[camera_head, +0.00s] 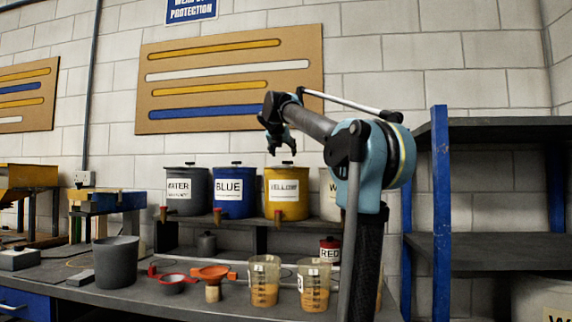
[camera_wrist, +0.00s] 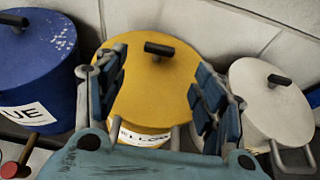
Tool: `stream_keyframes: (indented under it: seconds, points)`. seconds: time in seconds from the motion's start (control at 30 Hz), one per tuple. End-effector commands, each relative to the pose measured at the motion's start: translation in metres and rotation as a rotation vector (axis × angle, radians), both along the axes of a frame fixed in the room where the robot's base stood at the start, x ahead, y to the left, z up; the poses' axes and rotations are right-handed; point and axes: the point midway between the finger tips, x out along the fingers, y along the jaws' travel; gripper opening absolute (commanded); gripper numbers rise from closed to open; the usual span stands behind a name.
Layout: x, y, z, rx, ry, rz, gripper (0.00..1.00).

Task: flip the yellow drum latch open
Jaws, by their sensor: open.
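The yellow drum (camera_head: 287,190) stands on the raised shelf, with a lid, a black top handle and a white label reading YELLOW. In the wrist view its yellow lid (camera_wrist: 155,85) fills the middle, with the black handle (camera_wrist: 159,49) across it. A grey metal bar (camera_wrist: 176,135) shows at the drum's front, partly hidden by my gripper; I cannot tell if it is the latch. My gripper (camera_wrist: 158,95) is open and empty, its fingers apart above the lid. In the head view my gripper (camera_head: 282,146) hangs just above the yellow drum.
The blue drum (camera_head: 235,192) stands left and a white drum (camera_wrist: 268,100) right, close beside the yellow one. A WATER drum (camera_head: 187,190) is further left. A blue post (camera_head: 440,210) stands right.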

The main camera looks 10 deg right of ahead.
Motion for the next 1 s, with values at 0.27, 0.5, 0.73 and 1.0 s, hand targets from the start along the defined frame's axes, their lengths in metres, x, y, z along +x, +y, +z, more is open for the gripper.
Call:
stream_keyframes:
  seconds: [0.27, 0.5, 0.73, 1.0]
  points:
    - [0.044, -0.015, -0.019, -0.001, -0.001, -0.001, 0.63]
    - [0.073, -0.024, -0.032, 0.000, -0.001, 0.000, 0.63]
    - [0.085, -0.027, -0.037, -0.001, 0.000, 0.001, 0.63]
    - [0.086, -0.026, -0.038, -0.001, 0.000, 0.003, 0.63]
